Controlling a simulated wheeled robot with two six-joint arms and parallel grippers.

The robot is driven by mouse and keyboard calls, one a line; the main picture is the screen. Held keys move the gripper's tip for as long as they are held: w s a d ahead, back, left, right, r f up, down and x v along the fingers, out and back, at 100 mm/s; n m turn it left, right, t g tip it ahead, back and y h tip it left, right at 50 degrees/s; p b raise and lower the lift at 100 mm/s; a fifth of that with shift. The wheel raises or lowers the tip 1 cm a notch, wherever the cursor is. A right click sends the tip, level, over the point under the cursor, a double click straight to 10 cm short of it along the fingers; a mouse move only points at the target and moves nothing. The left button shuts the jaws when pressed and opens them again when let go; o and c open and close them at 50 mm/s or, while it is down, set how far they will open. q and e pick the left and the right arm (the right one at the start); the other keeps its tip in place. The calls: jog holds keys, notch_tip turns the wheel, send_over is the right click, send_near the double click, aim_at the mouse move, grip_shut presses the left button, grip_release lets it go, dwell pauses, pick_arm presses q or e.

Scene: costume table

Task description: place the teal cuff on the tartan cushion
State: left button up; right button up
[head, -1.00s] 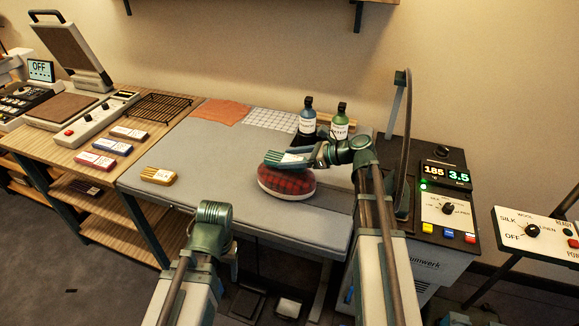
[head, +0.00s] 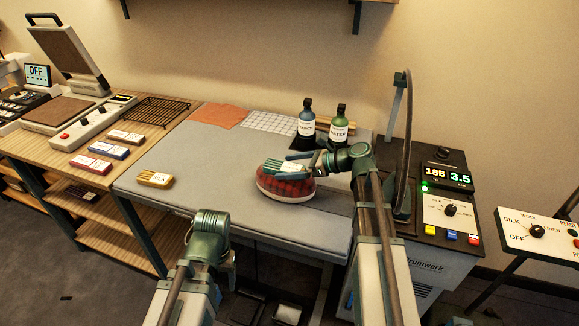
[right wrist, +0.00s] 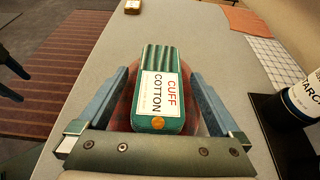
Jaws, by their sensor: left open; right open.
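The teal cuff (head: 288,166) lies on top of the red tartan cushion (head: 283,188) on the grey table. In the right wrist view the teal cuff (right wrist: 160,92) shows a white label reading "CUFF COTTON", with the cushion (right wrist: 125,108) under it. My right gripper (head: 300,160) is open, its fingers apart on either side of the cuff; in the wrist view gaps show between each finger and the cuff. My left gripper (head: 195,235) is in front of the table, away from the cushion; its fingertips are hard to make out.
A yellow cuff (head: 154,179) lies at the table's left. Two bottles (head: 307,125) (head: 339,127) stand behind the cushion. Several coloured cuffs (head: 108,150) lie on the wooden bench. A black control unit (head: 440,205) stands right. The grey table's (head: 200,160) left middle is clear.

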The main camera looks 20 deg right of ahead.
jog(key=shift+r, duration=0.3)
jog(key=p+v, duration=0.4)
jog(key=v, duration=0.8)
jog(key=shift+p, duration=0.4)
jog(key=shift+f, duration=0.2)
jog(key=b+x, duration=0.4)
jog(key=x, duration=0.8)
jog(key=shift+b, duration=0.4)
jog(key=shift+f, duration=0.3)
jog(key=shift+r, duration=0.45)
